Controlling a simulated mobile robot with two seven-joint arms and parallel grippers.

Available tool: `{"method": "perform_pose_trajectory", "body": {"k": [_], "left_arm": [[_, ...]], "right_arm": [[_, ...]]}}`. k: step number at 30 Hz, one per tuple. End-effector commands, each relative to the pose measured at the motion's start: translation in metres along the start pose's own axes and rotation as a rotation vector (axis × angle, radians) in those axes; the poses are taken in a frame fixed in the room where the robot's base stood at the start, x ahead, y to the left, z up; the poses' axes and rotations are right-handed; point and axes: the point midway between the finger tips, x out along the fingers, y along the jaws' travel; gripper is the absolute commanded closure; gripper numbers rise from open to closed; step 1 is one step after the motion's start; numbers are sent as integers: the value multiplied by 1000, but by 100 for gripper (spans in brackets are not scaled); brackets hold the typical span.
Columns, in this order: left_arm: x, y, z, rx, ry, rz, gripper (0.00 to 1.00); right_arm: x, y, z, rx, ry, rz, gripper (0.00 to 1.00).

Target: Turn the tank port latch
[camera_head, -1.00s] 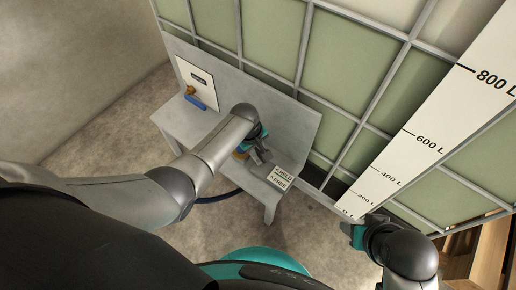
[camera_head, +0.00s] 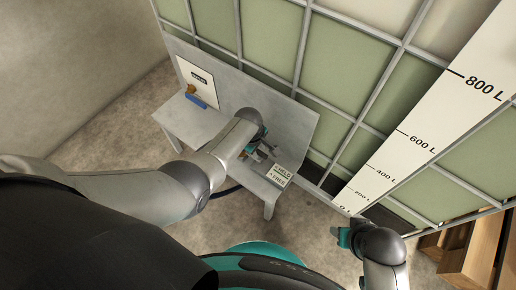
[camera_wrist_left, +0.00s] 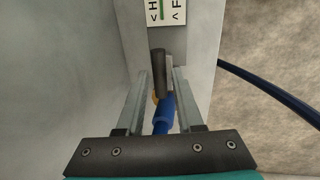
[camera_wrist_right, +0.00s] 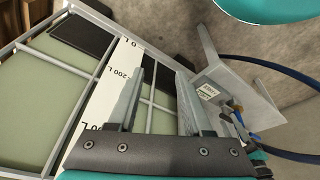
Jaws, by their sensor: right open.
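The latch appears as a dark rounded lever (camera_wrist_left: 159,66) above a blue coupling (camera_wrist_left: 162,112) in the left wrist view. A label plate (camera_wrist_left: 166,12) with arrows stands beyond it; in the head view the plate (camera_head: 279,175) reads HELD and FREE. My left gripper (camera_wrist_left: 160,76) is open, with one finger on each side of the lever and coupling; gaps show, though contact at the tips is unclear. In the head view my left gripper (camera_head: 265,149) largely hides the latch. My right gripper (camera_head: 338,236) is open and empty, away from the bench; its fingers (camera_wrist_right: 165,70) are spread.
A grey bench (camera_head: 190,122) with an upright back panel stands against the caged green tank (camera_head: 270,35). A white litre scale (camera_head: 425,125) runs down the tank. A blue-handled valve (camera_head: 193,96) is at the bench's left. A blue hose (camera_wrist_left: 270,95) hangs beside the bench.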

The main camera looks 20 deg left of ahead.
Motion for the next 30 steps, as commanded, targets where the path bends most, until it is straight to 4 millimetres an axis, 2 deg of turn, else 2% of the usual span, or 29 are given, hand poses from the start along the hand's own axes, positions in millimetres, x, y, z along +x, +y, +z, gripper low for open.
{"method": "perform_pose_trajectory", "body": {"k": [1,4,16,30], "left_arm": [[0,0,0,0,0,0,57],[0,0,0,1,0,0,48],[-5,0,0,2,0,0,48],[-34,0,0,2,-1,0,48]], "right_arm": [[0,0,0,0,0,0,50],[0,0,0,0,0,0,50],[-1,0,-1,0,2,0,50],[42,1,42,-5,-79,0,50]]}}
